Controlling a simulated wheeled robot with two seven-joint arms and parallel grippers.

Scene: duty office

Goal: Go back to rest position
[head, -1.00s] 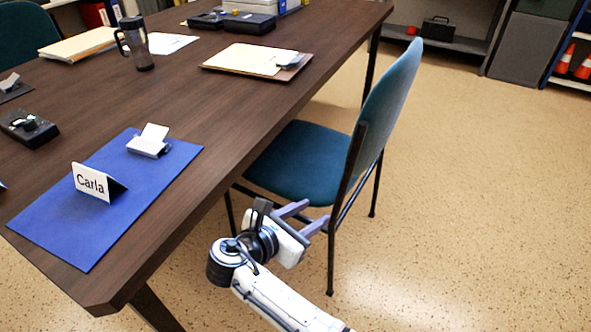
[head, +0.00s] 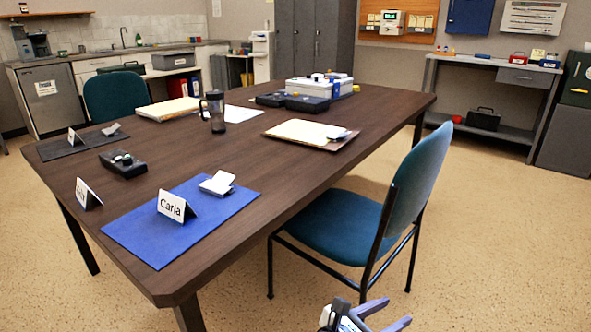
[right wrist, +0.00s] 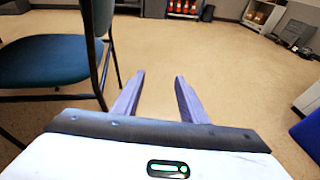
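My right gripper (head: 382,315) shows at the bottom edge of the head view, below and in front of the teal chair (head: 345,225). In the right wrist view its two purple fingers (right wrist: 161,92) are spread apart with nothing between them, over bare floor. The chair (right wrist: 45,62) stands at the left of that view, apart from the fingers. My left gripper is in neither view.
A dark wooden table (head: 240,200) stands left of the chair. It bears a blue mat (head: 150,238) with a "Carla" name card (head: 176,206), a clipboard (head: 305,132) and a dark mug (head: 215,112). The floor (head: 500,240) to the right is clear.

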